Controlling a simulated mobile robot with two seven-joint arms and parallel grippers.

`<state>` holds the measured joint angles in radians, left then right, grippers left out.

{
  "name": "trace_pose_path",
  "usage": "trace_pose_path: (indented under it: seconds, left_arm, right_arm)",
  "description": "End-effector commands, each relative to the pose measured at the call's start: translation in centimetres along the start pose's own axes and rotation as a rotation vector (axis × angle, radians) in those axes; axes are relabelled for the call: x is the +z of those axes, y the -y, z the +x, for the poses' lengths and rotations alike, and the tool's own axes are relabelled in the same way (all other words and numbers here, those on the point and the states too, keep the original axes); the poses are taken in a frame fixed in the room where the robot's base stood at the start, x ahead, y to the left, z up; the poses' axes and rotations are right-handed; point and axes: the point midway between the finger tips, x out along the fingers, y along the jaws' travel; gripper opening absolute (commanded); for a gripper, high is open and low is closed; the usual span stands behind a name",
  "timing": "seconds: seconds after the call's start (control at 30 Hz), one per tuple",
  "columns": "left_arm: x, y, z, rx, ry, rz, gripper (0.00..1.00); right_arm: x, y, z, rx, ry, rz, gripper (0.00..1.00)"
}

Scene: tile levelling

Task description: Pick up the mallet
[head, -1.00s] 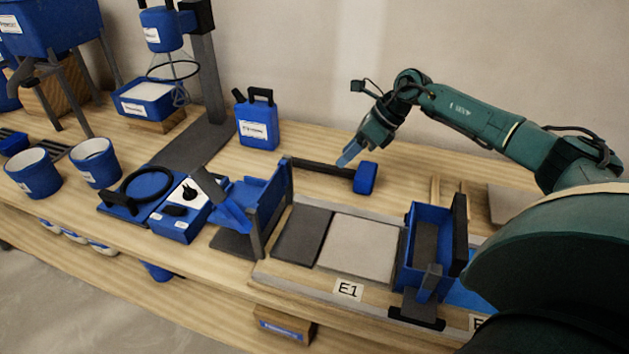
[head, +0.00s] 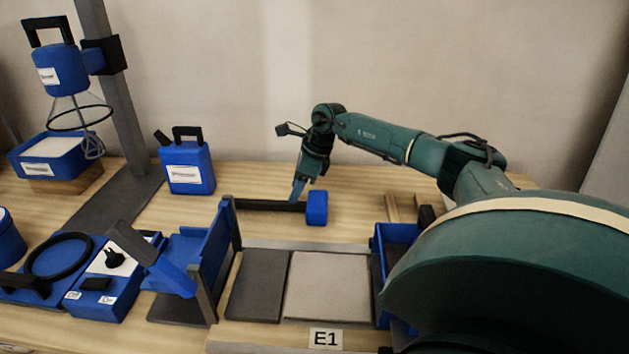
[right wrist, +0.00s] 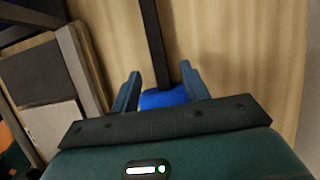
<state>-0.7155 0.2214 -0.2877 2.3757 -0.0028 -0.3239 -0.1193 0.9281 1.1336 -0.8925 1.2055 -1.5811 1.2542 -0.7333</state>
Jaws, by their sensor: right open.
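The mallet lies on the wooden bench in the head view, with a blue head (head: 317,208) at the right end and a dark handle (head: 262,204) running left. My right gripper (head: 298,190) points down at the mallet, near where the handle meets the head. In the right wrist view my right gripper (right wrist: 158,84) is open. Its two fingers stand on either side of the mallet, with the dark handle (right wrist: 152,40) running away between them and the blue head (right wrist: 163,99) close to the palm, partly hidden. I cannot tell whether the fingers touch it. My left gripper is out of view.
A blue canister (head: 187,167) stands left of the mallet. In front lie a dark tile (head: 257,285) and a pale tile (head: 328,286), with a blue stand (head: 195,250) left of them. A blue box (head: 392,240) is partly behind my arm.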

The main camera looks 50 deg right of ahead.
Motion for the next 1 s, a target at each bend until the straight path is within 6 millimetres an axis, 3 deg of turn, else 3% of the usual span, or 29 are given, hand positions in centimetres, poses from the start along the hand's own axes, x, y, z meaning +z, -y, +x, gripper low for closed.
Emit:
trace_pose_path:
  seconds: [0.23, 0.57, 1.0]
  left_arm:
    - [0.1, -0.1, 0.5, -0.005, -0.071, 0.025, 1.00]
    - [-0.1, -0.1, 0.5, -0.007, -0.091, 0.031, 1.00]
    - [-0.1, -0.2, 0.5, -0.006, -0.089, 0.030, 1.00]
  right_arm:
    - [0.0, -0.2, 4.0, 0.002, 0.000, 0.000, 0.45]
    - [0.0, -0.2, 4.8, 0.001, -0.001, 0.000, 0.45]
    - [0.0, -0.2, 4.7, 0.001, -0.001, 0.000, 0.11]
